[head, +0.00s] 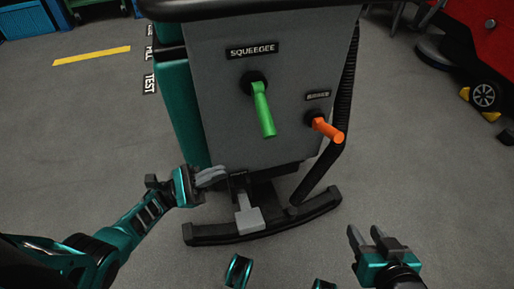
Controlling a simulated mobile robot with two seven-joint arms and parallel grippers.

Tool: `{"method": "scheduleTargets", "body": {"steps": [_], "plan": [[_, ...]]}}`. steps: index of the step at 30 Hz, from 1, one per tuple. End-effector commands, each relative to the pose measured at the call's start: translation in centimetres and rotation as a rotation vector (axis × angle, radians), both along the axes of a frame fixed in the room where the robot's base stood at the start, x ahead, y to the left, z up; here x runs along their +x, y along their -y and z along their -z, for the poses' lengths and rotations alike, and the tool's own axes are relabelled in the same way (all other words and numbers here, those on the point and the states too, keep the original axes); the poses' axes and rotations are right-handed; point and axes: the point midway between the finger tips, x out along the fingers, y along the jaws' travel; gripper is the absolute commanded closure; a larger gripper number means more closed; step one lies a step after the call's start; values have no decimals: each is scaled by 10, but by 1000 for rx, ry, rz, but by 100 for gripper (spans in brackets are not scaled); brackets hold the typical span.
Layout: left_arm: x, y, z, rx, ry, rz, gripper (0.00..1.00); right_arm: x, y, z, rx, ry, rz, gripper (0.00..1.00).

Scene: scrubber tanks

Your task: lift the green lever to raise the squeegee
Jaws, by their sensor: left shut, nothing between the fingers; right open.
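The green lever (263,110) sits under the SQUEEGEE label (252,49) on the grey rear panel (213,106) of the scrubber. It hangs down and slants slightly right from its black pivot. The curved black squeegee (213,234) lies low across the machine's foot, at or close to the floor; I cannot tell if it touches. My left gripper (222,174) is shut and empty, in front of the panel's lower left, below and left of the green lever. My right gripper (368,236) is open and empty, low on the right, away from both levers.
An orange lever (328,129) sticks out right of the green one, under a smaller label. A black ribbed hose (343,98) runs down the panel's right side. A grey pedal (249,218) is above the squeegee. A red machine (478,42) stands far right. Floor between is clear.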

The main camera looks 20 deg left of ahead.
Motion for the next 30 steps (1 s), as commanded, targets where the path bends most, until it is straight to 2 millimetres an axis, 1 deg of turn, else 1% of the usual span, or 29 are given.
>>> {"method": "scheduleTargets", "body": {"steps": [5, 11, 22, 30], "plan": [[1, 4, -2, 0, -1, 1, 100, -1, 1, 1, -1, -1, 2, 57], [8, 21, -14, -2, 1, 0, 100, -3, 2, 3, -2, -7, 5, 57], [36, 81, -58, -4, 2, 0, 100, -4, 3, 4, -4, -10, 6, 57], [32, 86, -82, 0, -2, 0, 100, -4, 3, 4, -4, -11, 6, 57]]}}
